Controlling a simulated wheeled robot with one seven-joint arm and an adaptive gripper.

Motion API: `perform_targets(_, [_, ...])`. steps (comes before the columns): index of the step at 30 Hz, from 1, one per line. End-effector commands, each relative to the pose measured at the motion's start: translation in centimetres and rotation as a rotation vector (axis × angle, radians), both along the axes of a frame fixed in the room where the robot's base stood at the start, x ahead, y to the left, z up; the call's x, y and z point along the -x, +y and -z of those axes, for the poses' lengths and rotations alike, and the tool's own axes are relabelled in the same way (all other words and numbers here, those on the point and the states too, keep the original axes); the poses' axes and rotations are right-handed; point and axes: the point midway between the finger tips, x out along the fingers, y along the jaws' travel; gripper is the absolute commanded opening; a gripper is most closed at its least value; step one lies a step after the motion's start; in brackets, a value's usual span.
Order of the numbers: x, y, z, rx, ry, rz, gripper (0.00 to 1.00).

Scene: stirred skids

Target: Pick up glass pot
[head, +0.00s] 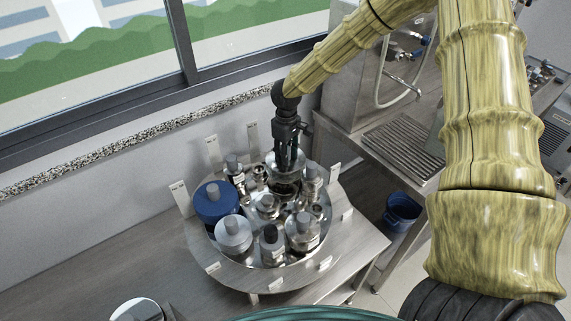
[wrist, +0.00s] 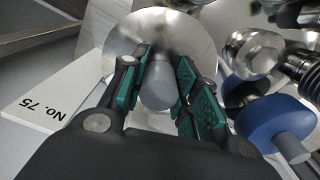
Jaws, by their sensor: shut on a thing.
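The glass pot (head: 274,167) is a round, clear, shiny vessel at the back of the round turntable in the head view. My gripper (head: 287,155) comes down on it from above. In the wrist view the round shiny body of the glass pot (wrist: 185,30) lies beyond the fingers, with a grey knob on its near side. My gripper (wrist: 159,75) has its teal pads on both sides of that knob and is shut on it. The fingers hide part of the pot. I cannot tell whether its base touches the turntable.
The metal turntable (head: 215,265) carries several knobbed pots, including a blue pot (head: 214,203) and a pale pot (head: 233,234). White upright label cards stand around its rim; one card (wrist: 45,105) reads No. 75. A blue bucket (head: 402,211) stands to the right. The window wall is behind.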

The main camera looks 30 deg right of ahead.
Motion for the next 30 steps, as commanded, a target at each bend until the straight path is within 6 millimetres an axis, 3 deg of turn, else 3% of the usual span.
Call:
perform_targets(14, [-0.1, 0.0, -1.3, 0.001, -0.004, 0.0, 0.0])
perform_targets(20, [-0.1, 0.0, -3.9, 0.001, -0.004, 0.001, 0.0])
perform_targets(30, [-0.2, 0.0, -10.1, 0.001, -0.006, 0.001, 0.0])
